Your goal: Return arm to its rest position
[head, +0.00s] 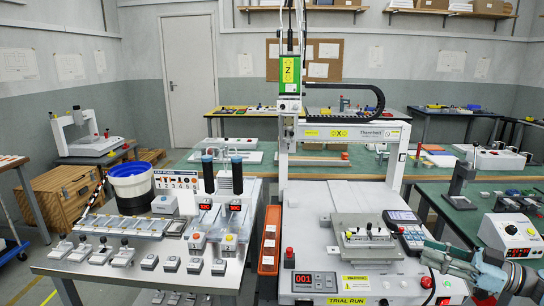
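My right gripper (432,256) reaches in from the lower right, beside the front right corner of the gantry machine (330,200). Its fingers point left, close to the machine's front right corner; whether they touch anything I cannot tell. The fingers are small and overlap in this view, so I cannot tell if they are open or shut. I see nothing clearly held in them. My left gripper and arm are not in view. The green screwdriver head marked Z (289,75) hangs from the gantry above the machine's bed.
A metal fixture (364,236) sits on the machine's bed, with a keypad pendant (408,232) to its right. A red display panel (315,282) is at the front. A white control box (515,238) stands at right. A feeder bench with small switch units (123,256) fills the left.

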